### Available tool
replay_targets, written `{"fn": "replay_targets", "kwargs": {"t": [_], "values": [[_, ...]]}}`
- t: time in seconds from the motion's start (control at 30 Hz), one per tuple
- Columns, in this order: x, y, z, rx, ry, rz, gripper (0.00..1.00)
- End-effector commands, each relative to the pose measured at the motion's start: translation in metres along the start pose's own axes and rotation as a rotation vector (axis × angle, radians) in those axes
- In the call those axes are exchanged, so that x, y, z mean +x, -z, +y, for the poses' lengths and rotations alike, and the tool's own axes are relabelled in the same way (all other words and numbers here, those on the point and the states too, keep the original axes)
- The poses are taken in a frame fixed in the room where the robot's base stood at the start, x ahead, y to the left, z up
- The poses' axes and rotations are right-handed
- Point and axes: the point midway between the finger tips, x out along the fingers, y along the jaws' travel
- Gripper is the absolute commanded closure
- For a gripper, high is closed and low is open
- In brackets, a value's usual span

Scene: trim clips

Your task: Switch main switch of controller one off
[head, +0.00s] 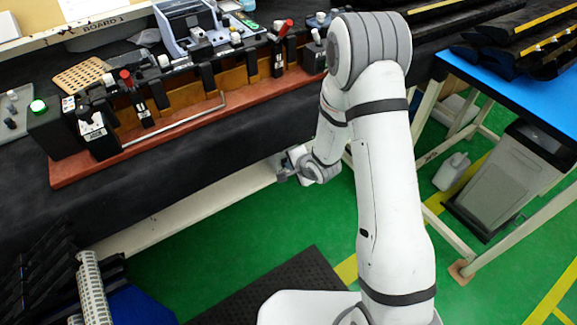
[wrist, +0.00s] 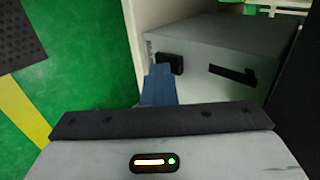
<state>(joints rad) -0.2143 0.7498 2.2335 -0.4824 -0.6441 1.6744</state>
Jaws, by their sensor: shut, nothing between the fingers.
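A grey box (wrist: 215,50), which looks like a controller, stands under the bench in the wrist view. A black knob-like switch (wrist: 169,62) sits on its face near the left edge, beside small dark lettering. I cannot read the lettering or tell the switch's position. My gripper (wrist: 158,72) is shut and empty, its blue-grey fingers pointing at the face just below and left of the switch. I cannot tell whether they touch it. In the head view my gripper (head: 282,170) is low at the bench's front edge; the box is hidden there.
A black handle-like bar (wrist: 233,75) is on the box face, right of the switch. A pale panel (wrist: 150,15) stands close on the left. Above, the dark-covered bench (head: 200,175) carries a clamp fixture (head: 180,110). Green floor (head: 240,235) is open in front.

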Motion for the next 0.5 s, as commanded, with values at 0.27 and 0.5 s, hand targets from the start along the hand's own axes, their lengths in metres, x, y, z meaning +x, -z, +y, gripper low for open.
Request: {"fn": "replay_targets", "kwargs": {"t": [0.27,0.5], "values": [[-0.0082,-0.0011,-0.0092,-0.002,0.001,-0.001,1.0],[-0.0076,-0.0015,-0.0082,-0.002,0.0,-0.002,1.0]]}}
